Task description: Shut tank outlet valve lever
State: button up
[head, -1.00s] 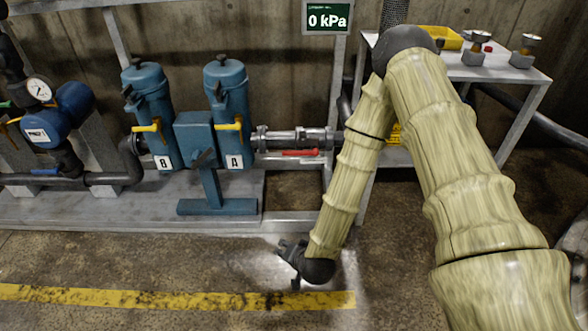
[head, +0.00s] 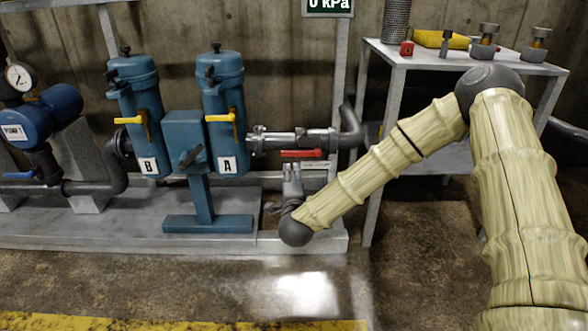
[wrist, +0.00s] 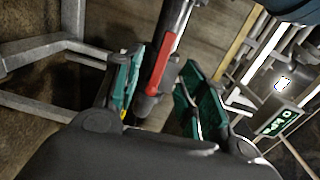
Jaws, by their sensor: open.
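The red valve lever (head: 302,153) lies roughly level, just below and along the grey pipe (head: 280,140) right of filter A in the head view. In the wrist view the red lever (wrist: 160,64) shows between my two green-padded fingers, ahead of them. My gripper (head: 292,171) points up just below the lever in the head view. It is open and empty, and it also shows in the wrist view (wrist: 160,85). I cannot tell whether a fingertip touches the lever.
Blue filters B (head: 138,115) and A (head: 222,115) with yellow handles stand left of the lever. A blue pedestal (head: 205,200) stands in front of them. A metal table (head: 430,62) with small items is at the right. The floor in front is clear.

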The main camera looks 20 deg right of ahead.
aim_at(294, 154)
jog(key=shift+m, duration=0.4)
jog(key=b+x, duration=0.1)
jog(key=x, duration=0.2)
jog(key=b+x, duration=0.1)
jog(key=x, duration=0.2)
jog(key=b+x, duration=0.1)
jog(key=x, duration=0.2)
jog(key=shift+w+d+r+b, duration=0.25)
jog(key=shift+d+r+b, duration=0.15)
jog(key=shift+d, duration=0.1)
jog(key=shift+x, duration=0.9)
jog(key=shift+r, duration=0.15)
grip_shut()
